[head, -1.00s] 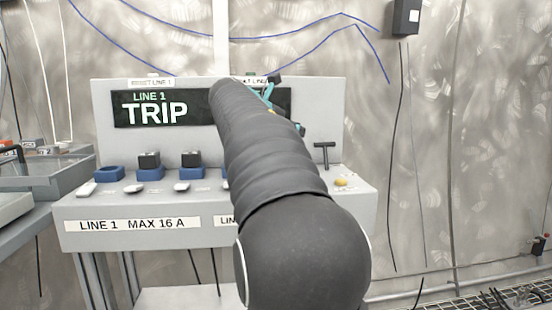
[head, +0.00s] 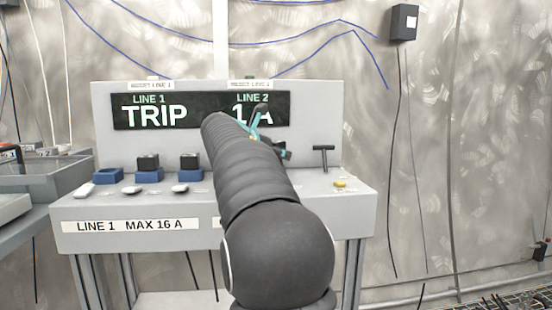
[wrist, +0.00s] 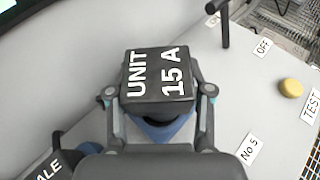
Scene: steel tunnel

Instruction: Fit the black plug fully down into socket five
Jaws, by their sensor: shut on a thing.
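The black plug (wrist: 158,75), a block marked UNIT 15 A, sits between the two fingers of my gripper (wrist: 158,93) in the wrist view. My gripper is shut on it. A blue socket (wrist: 160,131) shows just below the plug, beside the label No 5 (wrist: 249,148). The plug covers most of this socket, and I cannot tell how deep it sits. In the head view my arm hides the plug and socket five; only teal and dark parts of my gripper (head: 262,130) show past the arm.
At the left, one blue socket (head: 108,175) is empty and two hold black plugs (head: 148,162), (head: 189,161). A T-shaped handle (head: 323,157) and a yellow button (head: 340,184) stand to the right. The display (head: 150,112) reads LINE 1 TRIP.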

